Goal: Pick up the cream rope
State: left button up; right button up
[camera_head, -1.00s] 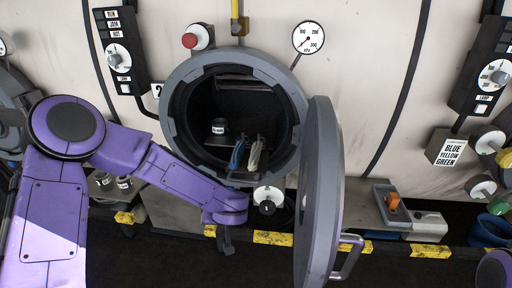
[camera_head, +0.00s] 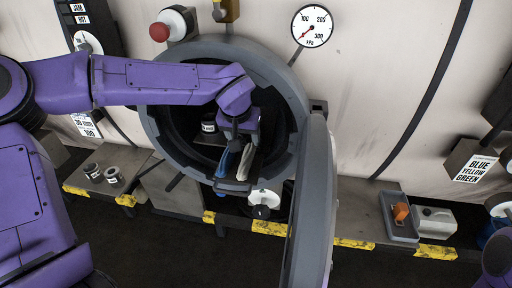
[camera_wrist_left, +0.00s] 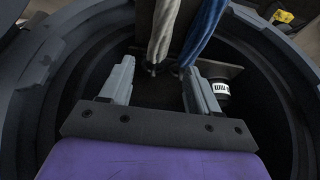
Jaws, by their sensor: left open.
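The cream rope (camera_head: 246,162) hangs over the front lip of the round open vessel (camera_head: 295,100), beside the blue rope (camera_head: 224,162). In the left wrist view the cream rope (camera_wrist_left: 163,32) lies left of the blue rope (camera_wrist_left: 206,32), and both run down to about the fingertips. My left gripper (camera_head: 240,146) is at the vessel mouth, pointing down just above the ropes. In the left wrist view the left gripper (camera_wrist_left: 158,70) has its fingers apart, with the rope ends near the gap. Contact cannot be told. My right gripper is out of view.
A small labelled jar (camera_head: 209,123) sits inside the vessel, left of the ropes; it is near the right finger in the wrist view (camera_wrist_left: 220,88). The open round door (camera_head: 310,215) stands to the right.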

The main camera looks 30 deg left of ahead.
aim_at(248, 155)
pick_arm(q)
jog(key=f, duration=0.2)
jog(key=f+p, duration=0.1)
jog(key=f, duration=0.1)
jog(key=shift+w+a, duration=0.25)
jog(key=shift+a, duration=0.05)
jog(key=x, duration=0.2)
jog(key=p+x, duration=0.1)
jog(key=x, duration=0.3)
jog(key=shift+w+d, duration=0.2)
jog(key=shift+d, duration=0.05)
jog(key=shift+s+r, duration=0.15)
pick_arm(e)
jog(key=r, duration=0.2)
jog(key=shift+s+r, duration=0.35)
pick_arm(q)
jog(key=c, duration=1)
grip_shut()
